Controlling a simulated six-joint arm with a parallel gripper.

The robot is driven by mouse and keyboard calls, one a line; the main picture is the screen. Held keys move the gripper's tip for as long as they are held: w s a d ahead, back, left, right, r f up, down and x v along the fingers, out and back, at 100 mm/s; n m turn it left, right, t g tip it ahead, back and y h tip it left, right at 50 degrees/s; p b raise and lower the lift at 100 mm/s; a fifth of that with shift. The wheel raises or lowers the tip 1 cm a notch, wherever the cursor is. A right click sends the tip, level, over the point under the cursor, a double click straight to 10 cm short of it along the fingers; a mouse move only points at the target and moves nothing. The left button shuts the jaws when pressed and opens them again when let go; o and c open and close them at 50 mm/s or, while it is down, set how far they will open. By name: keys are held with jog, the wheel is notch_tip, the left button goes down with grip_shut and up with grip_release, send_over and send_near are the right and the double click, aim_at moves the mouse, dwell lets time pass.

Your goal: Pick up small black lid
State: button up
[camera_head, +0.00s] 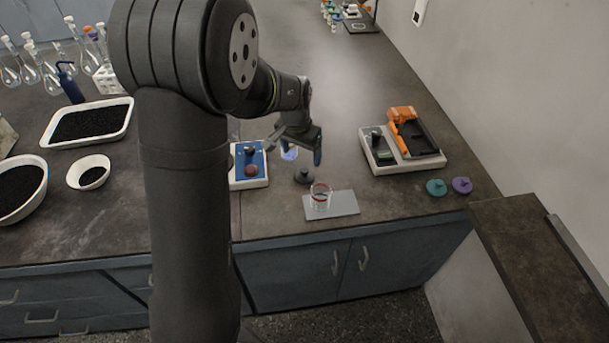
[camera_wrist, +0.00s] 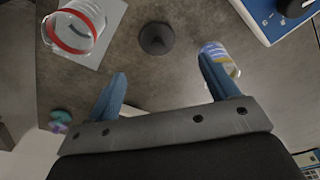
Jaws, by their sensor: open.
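The small black lid (camera_head: 303,175) lies on the dark bench, just behind the grey plate, with its knob up. In the wrist view the lid (camera_wrist: 156,38) is at the top middle, ahead of my fingertips and roughly centred between them. My gripper (camera_head: 302,152) is open and empty above the bench; its two blue fingers also show in the wrist view (camera_wrist: 160,75). Nothing hides the lid in either view.
A clear beaker with a red band (camera_head: 320,196) stands on a grey plate (camera_head: 345,204) close to the lid. A clear container (camera_wrist: 217,57) is near one finger. A blue-topped device (camera_head: 262,181) stands left; green (camera_head: 436,187) and purple (camera_head: 461,185) lids lie right.

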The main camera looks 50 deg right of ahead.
aim_at(304, 170)
jog(key=f, duration=0.3)
jog(key=d+f, duration=0.1)
jog(key=f, duration=0.4)
jog(key=shift+s+d+f, duration=0.1)
jog(key=shift+d+f, duration=0.1)
jog(key=shift+f, duration=0.15)
jog(key=shift+c, duration=0.2)
jog(key=c, duration=1)
